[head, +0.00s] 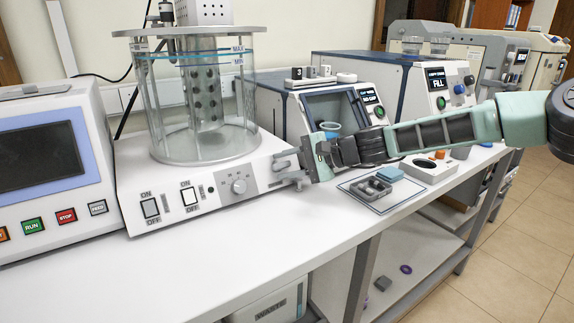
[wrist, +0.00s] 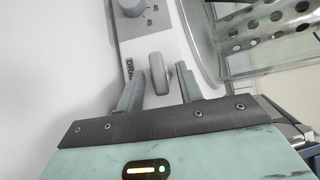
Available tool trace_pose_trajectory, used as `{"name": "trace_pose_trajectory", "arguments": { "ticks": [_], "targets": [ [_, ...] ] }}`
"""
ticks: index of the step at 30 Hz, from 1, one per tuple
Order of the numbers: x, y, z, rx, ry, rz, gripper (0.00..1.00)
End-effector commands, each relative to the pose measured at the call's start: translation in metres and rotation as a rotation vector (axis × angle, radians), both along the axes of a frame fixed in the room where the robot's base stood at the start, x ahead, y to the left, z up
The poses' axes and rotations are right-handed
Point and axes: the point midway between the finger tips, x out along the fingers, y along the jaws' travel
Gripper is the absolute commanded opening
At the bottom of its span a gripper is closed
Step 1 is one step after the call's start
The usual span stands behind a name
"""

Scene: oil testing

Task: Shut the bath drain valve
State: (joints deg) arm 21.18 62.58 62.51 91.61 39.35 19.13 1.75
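The bath drain valve handle (wrist: 159,78) is a grey lever on the white bath base (head: 215,195), beside a partly hidden "DRA…" label in the wrist view. My gripper (head: 291,169) is at the right end of the base, by the control panel. In the wrist view my gripper (wrist: 160,72) is open, with one finger on each side of the handle and visible gaps between. I cannot tell whether the valve is open or shut. In the head view my gripper largely hides the valve. The glass bath (head: 158,115) stands on the base.
A machine with a screen (head: 45,155) stands at left. Behind my gripper are the test cabinets (head: 285,105). A tray with grey parts (head: 371,188), a blue block (head: 390,173) and a white device (head: 430,168) lie right. The bench front (head: 270,235) is clear.

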Motion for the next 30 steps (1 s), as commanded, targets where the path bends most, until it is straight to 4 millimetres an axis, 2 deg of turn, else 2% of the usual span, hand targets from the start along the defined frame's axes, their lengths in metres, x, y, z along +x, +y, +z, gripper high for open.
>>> {"name": "trace_pose_trajectory", "arguments": {
  "ticks": [7,11,24,30],
  "targets": [
    [0.000,-0.003,0.001,-0.001,-0.001,-0.001,0.36],
    [-0.002,-0.015,0.005,-0.001,-0.002,-0.001,0.36],
    [-0.023,-0.107,0.040,-0.002,-0.002,-0.004,0.36],
    [-0.032,-0.141,0.053,-0.002,-0.002,-0.003,0.36]
  ]
}}
